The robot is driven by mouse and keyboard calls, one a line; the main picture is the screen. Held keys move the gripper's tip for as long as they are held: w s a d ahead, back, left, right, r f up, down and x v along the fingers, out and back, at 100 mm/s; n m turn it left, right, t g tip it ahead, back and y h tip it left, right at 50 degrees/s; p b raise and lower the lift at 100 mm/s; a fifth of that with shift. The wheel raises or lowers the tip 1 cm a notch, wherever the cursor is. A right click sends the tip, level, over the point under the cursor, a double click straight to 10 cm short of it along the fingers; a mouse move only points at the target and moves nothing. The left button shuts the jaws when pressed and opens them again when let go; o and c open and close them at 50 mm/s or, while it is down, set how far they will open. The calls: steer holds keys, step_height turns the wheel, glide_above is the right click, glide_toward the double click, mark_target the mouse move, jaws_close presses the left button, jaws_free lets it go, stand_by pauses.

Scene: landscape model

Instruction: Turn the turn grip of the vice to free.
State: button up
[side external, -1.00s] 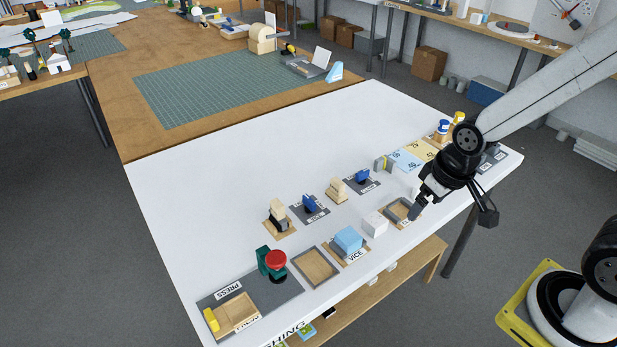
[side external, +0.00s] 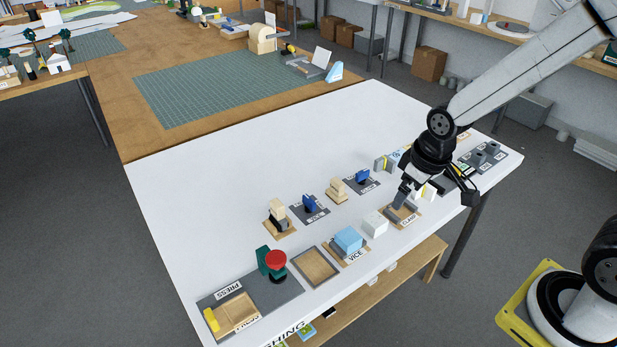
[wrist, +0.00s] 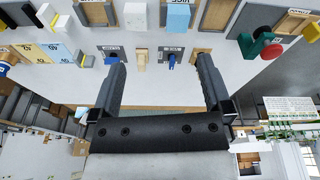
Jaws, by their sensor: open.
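The turn grip of the vice (side external: 309,204) is a small blue handle on a dark grey labelled plate in the middle of the white table. In the wrist view this blue grip (wrist: 172,60) shows between my fingers, beyond their tips. The vice (side external: 348,239) stands nearer the front edge, with a light blue block on a plate lettered VICE. My gripper (side external: 401,201) is open and empty, above the table near the clamp plate, to the right of the vice grip and apart from it. The grip's exact pointer setting is too small to read.
A similar blue grip (side external: 362,177) sits further right on its own plate. Wooden pieces (side external: 338,190) and (side external: 277,216) flank the vice grip. A white block (side external: 375,223) lies beside the vice. A red-topped press (side external: 275,262) is front left. The table's far left is clear.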

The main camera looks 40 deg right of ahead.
steer(key=w+a+f+n+g, duration=0.15)
steer(key=w+n, duration=0.25)
steer(key=w, duration=0.4)
steer(key=w+a+f+n, duration=0.1)
steer(key=w+f+n, duration=0.25)
steer(key=w, duration=0.45)
steer(key=n, duration=0.8)
glide_above(309, 199)
steer(key=shift+g, duration=0.35)
steer(key=f, duration=0.7)
steer(key=shift+s+d+f, duration=0.1)
steer(key=shift+s+d, duration=0.05)
steer(key=shift+s, duration=0.15)
steer(key=shift+w+f+n, duration=0.3)
steer(key=shift+f+n, duration=0.05)
steer(key=shift+f, duration=0.05)
steer(key=shift+f, duration=3.9)
steer(key=c, duration=1.2)
steer(key=shift+o, duration=0.2)
